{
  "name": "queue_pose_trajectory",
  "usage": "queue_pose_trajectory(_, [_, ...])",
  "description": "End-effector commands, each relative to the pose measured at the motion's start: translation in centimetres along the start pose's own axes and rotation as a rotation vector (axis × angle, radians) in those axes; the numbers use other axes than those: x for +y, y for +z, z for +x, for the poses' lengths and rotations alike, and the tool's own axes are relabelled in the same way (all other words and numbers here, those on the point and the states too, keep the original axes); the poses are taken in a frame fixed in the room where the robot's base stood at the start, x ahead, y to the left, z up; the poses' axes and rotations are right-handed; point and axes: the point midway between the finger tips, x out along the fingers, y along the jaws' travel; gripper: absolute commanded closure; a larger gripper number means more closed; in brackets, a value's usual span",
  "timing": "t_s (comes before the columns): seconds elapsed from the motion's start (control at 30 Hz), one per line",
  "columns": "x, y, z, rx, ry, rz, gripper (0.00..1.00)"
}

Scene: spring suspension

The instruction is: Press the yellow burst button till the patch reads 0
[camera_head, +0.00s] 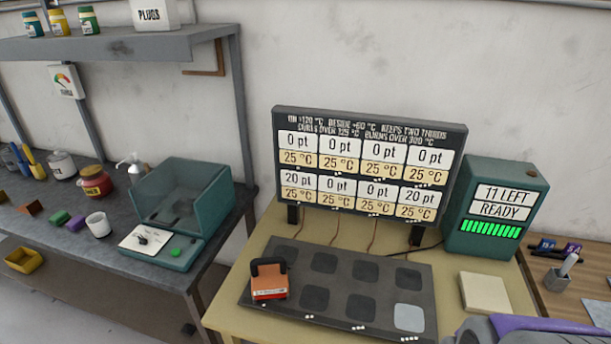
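A dark mat (340,290) with two rows of square patches lies on the pale yellow table. Most patches are dark; the front right patch (409,317) is light grey. An orange block with a black handle (269,282) stands at the mat's front left, covering the patch there. The readout board (368,170) stands behind the mat. Its top row reads 0 pt throughout; its bottom row reads 20, 0, 0, 20 pt. All cells show 25 °C. A teal box (495,210) reads "11 LEFT" and "READY" above green bars. I cannot make out a yellow button. My gripper's fingers are not in view.
A cream pad (485,293) lies right of the mat. A grey and purple shape, probably my arm, fills the lower right edge. A teal lidded machine (180,215) and small containers stand on the grey bench at left. A pen cup (556,281) stands at right.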

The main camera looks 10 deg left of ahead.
Motion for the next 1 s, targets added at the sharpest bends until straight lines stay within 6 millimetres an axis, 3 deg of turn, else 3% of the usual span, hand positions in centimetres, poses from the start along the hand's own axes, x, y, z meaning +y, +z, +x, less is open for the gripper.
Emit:
queue_pose_trajectory(0.17, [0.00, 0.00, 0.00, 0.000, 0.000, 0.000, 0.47])
queue_pose_trajectory(0.73, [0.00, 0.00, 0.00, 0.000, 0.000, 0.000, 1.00])
queue_pose_trajectory(1.0, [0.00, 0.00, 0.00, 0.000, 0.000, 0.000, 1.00])
